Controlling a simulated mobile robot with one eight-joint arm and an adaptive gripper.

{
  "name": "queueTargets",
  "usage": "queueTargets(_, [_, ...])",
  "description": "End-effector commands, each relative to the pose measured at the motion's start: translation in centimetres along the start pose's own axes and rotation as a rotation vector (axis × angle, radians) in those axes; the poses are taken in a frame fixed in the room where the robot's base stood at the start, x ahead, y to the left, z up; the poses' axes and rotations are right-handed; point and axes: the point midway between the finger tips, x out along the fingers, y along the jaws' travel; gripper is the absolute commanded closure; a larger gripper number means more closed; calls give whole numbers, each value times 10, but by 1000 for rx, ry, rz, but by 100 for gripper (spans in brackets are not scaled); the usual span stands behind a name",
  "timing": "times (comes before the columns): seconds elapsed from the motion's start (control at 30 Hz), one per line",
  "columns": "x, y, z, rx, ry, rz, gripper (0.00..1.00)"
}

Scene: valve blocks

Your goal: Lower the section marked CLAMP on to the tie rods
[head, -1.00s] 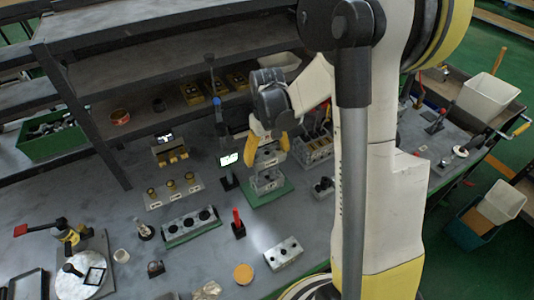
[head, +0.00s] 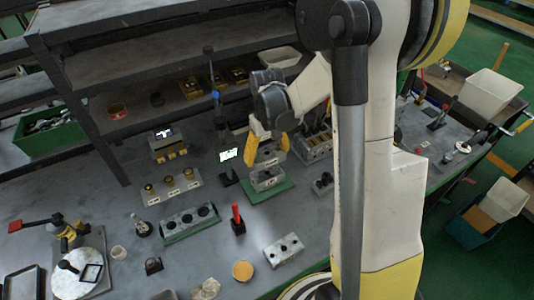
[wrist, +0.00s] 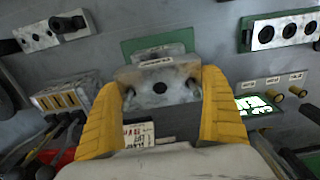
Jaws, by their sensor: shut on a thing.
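My gripper (head: 267,147) has yellow fingers shut on a small grey block section (head: 269,158). It holds the section upright just above a grey valve block (head: 267,178) on a green base plate (head: 284,188). In the wrist view the held section (wrist: 160,90) sits between the two fingers (wrist: 160,112), with a dark round hole in its face. A green plate (wrist: 131,46) shows behind it. The lettering is too small to read as CLAMP. The tie rods are not clearly visible, and I cannot tell whether the section touches them.
A black stand with a lit screen (head: 228,157) is close left of the block. A larger grey block (head: 315,147) stands close right. A red-handled tool (head: 237,218) and a long block with several holes (head: 190,222) are nearer the front. Dark shelving (head: 170,82) rises behind.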

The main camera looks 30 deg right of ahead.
Motion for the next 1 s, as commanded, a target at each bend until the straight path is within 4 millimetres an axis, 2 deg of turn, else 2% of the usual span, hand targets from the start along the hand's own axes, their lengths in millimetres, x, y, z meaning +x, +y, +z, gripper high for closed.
queueTargets(0.9, [23,0,0,0,0,0,50])
queueTargets(0.93, [22,0,0,0,0,0,0])
queueTargets(1.0, [22,0,0,0,0,0,0])
